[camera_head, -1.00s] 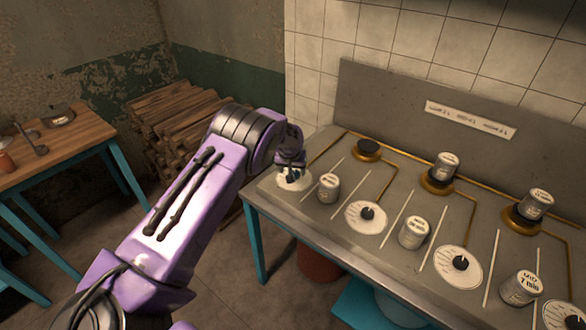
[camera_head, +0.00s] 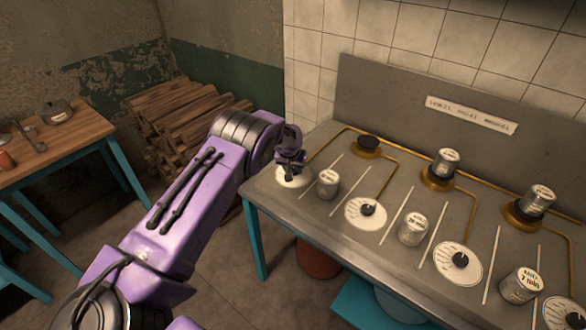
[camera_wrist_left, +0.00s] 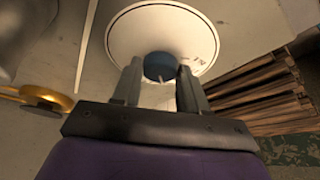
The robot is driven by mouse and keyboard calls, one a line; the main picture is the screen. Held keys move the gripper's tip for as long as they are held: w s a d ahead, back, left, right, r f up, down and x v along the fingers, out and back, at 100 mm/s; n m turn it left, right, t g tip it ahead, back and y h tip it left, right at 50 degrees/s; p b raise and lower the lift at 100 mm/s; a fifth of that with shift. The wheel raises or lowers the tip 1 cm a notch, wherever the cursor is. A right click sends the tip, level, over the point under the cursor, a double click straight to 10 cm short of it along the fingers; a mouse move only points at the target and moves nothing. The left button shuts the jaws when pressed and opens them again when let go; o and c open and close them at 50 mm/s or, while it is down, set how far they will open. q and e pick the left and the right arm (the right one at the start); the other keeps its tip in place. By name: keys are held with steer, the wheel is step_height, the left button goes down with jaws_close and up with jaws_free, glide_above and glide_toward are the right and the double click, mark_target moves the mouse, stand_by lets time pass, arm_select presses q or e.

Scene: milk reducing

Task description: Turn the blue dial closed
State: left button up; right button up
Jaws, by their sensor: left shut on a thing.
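The blue dial (camera_wrist_left: 159,66) sits in the middle of a round white plate (camera_wrist_left: 150,25) marked with fine lines. In the wrist view it lies between the two fingertips of my left gripper (camera_wrist_left: 158,76), which is shut on it. In the head view my left gripper (camera_head: 290,166) is over the leftmost white dial plate (camera_head: 293,177) at the left end of the grey counter. It largely hides the dial there, and the blue colour cannot be made out. My right gripper is not in view.
The grey counter (camera_head: 290,208) carries several other dial plates, white-labelled cans (camera_head: 329,184) and burners (camera_head: 367,146) joined by brass pipes. A can stands close to the right of my left gripper. Stacked wood (camera_head: 180,120) and a wooden table (camera_head: 60,135) are at left.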

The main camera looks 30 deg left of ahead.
arm_select(q)
steer(key=m+b, duration=0.1)
steer(key=m+h+b, duration=0.1)
steer(key=m+b, duration=0.1)
steer(key=m+h+b, duration=0.1)
steer(key=m, duration=0.1)
steer(key=shift+a+f+b, duration=0.25)
steer(key=shift+a+b, duration=0.05)
steer(key=shift+a+r+m+h+b, duration=0.15)
steer(key=shift+m+h+b, duration=0.65)
steer(key=shift+m+b, duration=1)
steer(key=shift+m, duration=0.5)
steer(key=o, duration=1.1)
steer(key=shift+w+g, duration=0.2)
steer(key=shift+g, duration=0.1)
steer(key=v, duration=1)
steer(key=shift+s+r+b, duration=0.15)
steer(key=shift+b, duration=0.25)
